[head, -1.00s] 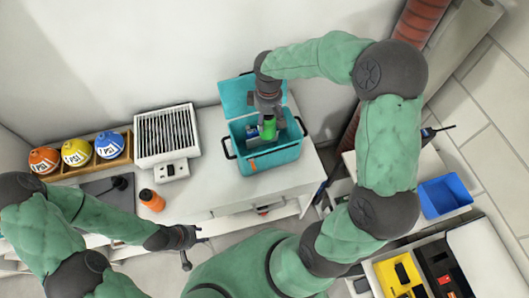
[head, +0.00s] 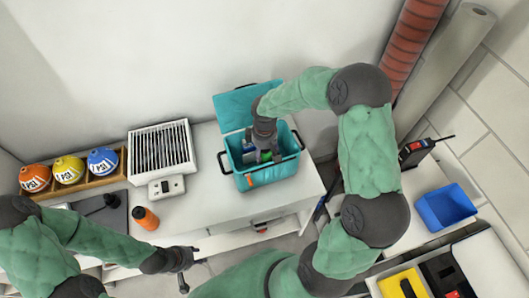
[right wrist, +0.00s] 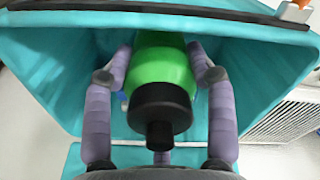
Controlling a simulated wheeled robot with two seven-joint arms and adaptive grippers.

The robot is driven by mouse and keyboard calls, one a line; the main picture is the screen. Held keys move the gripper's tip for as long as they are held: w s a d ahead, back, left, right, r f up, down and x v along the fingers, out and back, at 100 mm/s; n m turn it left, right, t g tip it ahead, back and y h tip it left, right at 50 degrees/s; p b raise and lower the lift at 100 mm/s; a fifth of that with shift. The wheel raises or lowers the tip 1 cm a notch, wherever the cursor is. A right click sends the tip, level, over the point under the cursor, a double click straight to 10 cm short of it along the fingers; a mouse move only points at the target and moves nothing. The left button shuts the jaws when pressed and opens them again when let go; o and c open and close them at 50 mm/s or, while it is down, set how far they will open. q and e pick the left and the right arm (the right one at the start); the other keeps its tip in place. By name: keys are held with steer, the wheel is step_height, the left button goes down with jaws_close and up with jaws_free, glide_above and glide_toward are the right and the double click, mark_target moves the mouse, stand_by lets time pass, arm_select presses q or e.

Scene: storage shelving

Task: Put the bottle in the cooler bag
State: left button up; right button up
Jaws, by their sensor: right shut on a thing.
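The teal cooler bag (head: 280,172) stands open on the white cabinet top, its lid (head: 235,108) tipped back toward the wall. My right gripper (head: 264,152) points down into the bag's opening. It is shut on a green bottle with a black cap (right wrist: 165,65). In the right wrist view the fingers grip both sides of the bottle, between the bag's teal walls. In the head view the gripper hides most of the bottle (head: 266,156). Whether the bottle touches the bag's floor is hidden. My left gripper (head: 187,268) is open and empty, in front of the cabinet.
An orange bottle (head: 146,219) stands near the cabinet's front edge. A white grilled heater (head: 160,150) and a wooden rack (head: 105,180) of coloured balls are left of the bag. A blue bin (head: 445,207) and a walkie-talkie (head: 415,152) are at right.

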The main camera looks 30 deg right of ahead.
steer(key=shift+r, duration=0.1)
steer(key=shift+f, duration=0.4)
steer(key=shift+f+b, duration=0.25)
steer(key=shift+b, duration=0.15)
steer(key=o, duration=1.4)
steer(key=shift+r, duration=0.1)
steer(key=shift+r, duration=0.25)
step_height(320, 180, up, 13)
steer(key=p, duration=0.3)
steer(key=shift+f+p, duration=0.2)
steer(key=shift+p, duration=0.1)
